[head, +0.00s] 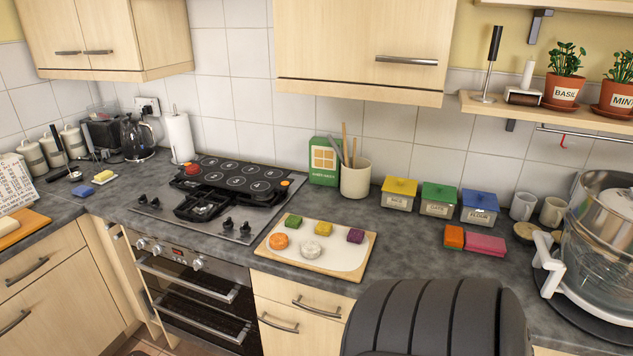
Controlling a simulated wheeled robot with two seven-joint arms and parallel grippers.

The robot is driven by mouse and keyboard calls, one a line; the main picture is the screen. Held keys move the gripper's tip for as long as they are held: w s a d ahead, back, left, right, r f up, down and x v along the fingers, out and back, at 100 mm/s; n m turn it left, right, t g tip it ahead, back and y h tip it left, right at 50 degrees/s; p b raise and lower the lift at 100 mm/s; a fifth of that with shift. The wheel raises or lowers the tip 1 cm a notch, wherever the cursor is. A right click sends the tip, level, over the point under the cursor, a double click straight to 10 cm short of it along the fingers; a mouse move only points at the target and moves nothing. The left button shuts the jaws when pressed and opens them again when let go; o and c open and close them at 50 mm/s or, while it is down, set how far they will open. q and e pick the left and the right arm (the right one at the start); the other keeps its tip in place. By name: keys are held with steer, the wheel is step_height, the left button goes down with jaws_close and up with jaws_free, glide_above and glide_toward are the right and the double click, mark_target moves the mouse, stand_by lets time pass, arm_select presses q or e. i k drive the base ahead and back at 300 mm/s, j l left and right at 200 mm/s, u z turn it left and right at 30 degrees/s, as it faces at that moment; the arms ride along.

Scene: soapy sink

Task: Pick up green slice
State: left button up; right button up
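A small green slice (293,221) lies on the back left part of a white-topped board with wooden edges (345,268) on the grey counter. An orange round piece (280,241), a pale round piece (311,249), a yellow piece (323,229) and a purple piece (355,236) lie apart from it on the same board. Nothing covers the green slice. Neither of my grippers is in view.
Lidded tins (438,200) stand to the right. A dark ribbed shape (435,318) hides some counter front.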

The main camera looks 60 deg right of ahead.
mark_target(293, 222)
steer(key=z, duration=2.05)
